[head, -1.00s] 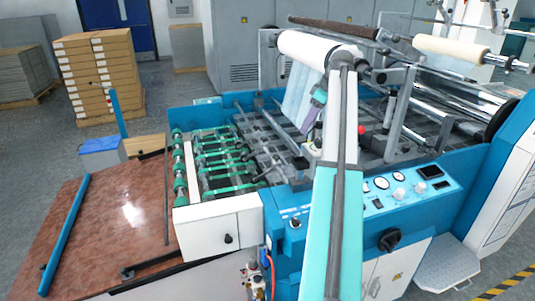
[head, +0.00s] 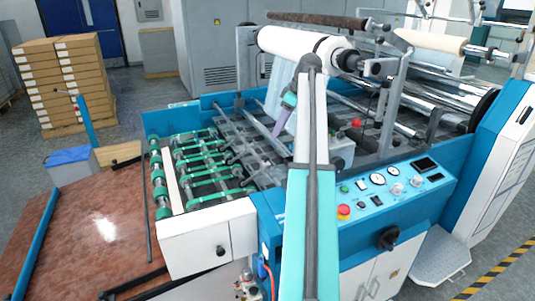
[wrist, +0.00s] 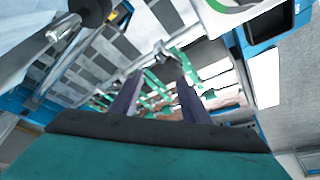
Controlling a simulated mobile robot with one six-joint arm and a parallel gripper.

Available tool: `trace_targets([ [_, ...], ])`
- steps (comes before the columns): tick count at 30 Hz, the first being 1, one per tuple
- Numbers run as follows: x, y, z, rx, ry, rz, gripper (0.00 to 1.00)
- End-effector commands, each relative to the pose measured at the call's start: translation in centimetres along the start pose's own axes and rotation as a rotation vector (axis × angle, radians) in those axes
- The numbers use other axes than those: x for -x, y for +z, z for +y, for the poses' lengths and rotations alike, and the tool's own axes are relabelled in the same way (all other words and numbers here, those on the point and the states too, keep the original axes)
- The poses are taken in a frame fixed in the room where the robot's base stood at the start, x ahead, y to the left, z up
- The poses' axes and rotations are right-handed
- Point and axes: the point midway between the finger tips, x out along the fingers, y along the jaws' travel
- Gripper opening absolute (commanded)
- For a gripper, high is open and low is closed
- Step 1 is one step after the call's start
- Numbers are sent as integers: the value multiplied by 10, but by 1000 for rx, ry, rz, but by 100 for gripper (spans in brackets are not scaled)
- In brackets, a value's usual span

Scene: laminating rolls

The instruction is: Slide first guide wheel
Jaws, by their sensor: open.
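My gripper (head: 282,122) hangs over the machine's slatted feed bed in the head view, partly hidden by my arm. In the wrist view its two purple fingers stand apart with nothing between them (wrist: 158,82). Beyond them are green belts (wrist: 158,84) and grey slats (wrist: 105,55), with a gap between tips and bed. Small dark wheel-like fittings (head: 226,158) sit on the bars left of my gripper in the head view. I cannot tell which one is the first guide wheel.
A white film roll (head: 300,45) on its shaft is close behind my gripper. The control panel (head: 390,185) is at right. A brown table (head: 100,230) lies at left, with stacked boxes (head: 75,80) behind.

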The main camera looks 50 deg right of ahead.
Motion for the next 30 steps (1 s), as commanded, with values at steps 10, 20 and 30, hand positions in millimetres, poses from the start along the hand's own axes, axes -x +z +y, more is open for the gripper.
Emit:
trace_targets([
  [10, -25, 0, -1, 0, -2, -1, 42],
  [20, -68, 1, 0, -1, -1, -1, 42],
  [30, -111, 2, 0, -2, -1, -1, 42],
])
